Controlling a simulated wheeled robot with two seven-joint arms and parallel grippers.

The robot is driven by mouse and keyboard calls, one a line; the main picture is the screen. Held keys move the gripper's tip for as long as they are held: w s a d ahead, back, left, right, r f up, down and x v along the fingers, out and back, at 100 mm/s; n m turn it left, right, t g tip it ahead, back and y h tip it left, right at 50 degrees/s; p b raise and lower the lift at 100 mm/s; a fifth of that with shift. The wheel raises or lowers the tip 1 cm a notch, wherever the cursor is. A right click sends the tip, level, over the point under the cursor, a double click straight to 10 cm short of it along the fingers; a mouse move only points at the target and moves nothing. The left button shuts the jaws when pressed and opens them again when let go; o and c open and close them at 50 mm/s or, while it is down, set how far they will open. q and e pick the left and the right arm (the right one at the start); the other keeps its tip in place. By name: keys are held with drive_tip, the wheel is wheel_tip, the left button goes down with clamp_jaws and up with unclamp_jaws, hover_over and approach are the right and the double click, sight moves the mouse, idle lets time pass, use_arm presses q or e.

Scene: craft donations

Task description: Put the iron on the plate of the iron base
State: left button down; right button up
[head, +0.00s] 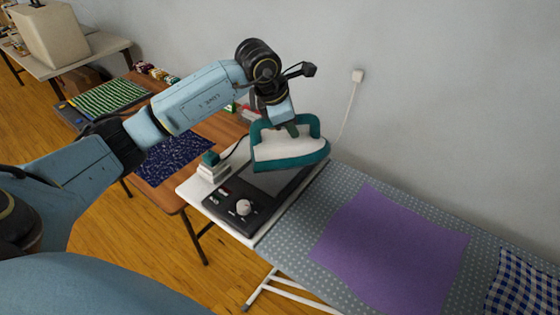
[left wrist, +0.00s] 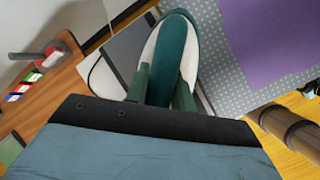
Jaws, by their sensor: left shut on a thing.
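A teal and white iron (head: 288,148) hangs above the iron base at the middle of the head view. My left gripper (head: 292,128) is shut on the iron's handle from above. In the left wrist view, the iron (left wrist: 172,50) shows between the fingers of my left gripper (left wrist: 162,92). The dark iron base (head: 228,205) lies on the white end of the ironing board, with a pale knob on its front. Its grey plate (head: 272,182) is partly hidden beneath the iron. The iron looks apart from the plate. My right gripper is not in view.
The dotted ironing board (head: 290,238) carries a purple cloth (head: 390,248) and a blue checked cloth (head: 520,285). A cord runs to the wall socket (head: 357,76). A wooden table (head: 172,188) stands behind.

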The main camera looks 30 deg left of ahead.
sight(278, 137)
use_arm(q)
drive_tip(key=a+n+y, duration=0.1)
drive_tip(key=n, duration=0.1)
drive_tip(key=w+a+r+n+y, duration=0.1)
drive_tip(key=n, duration=0.1)
drive_tip(key=w+a+r+n, duration=0.1)
drive_tip(key=a+n, duration=0.1)
drive_tip(key=shift+w+n+y, duration=0.1)
drive_tip(key=shift+n+y, duration=0.7)
drive_tip(key=shift+n, duration=0.5)
drive_tip(key=f, duration=0.6)
drive_tip(key=a+f+p, duration=0.1)
drive_tip(key=f, duration=0.2)
drive_tip(key=shift+w+f, duration=0.15)
drive_tip(key=shift+f, duration=0.1)
drive_tip(key=c, duration=1.6)
unclamp_jaws()
drive_tip(key=shift+f, duration=0.25)
drive_tip(key=o, duration=0.4)
drive_tip(key=v, duration=1.2)
drive_tip(key=shift+r, duration=0.15)
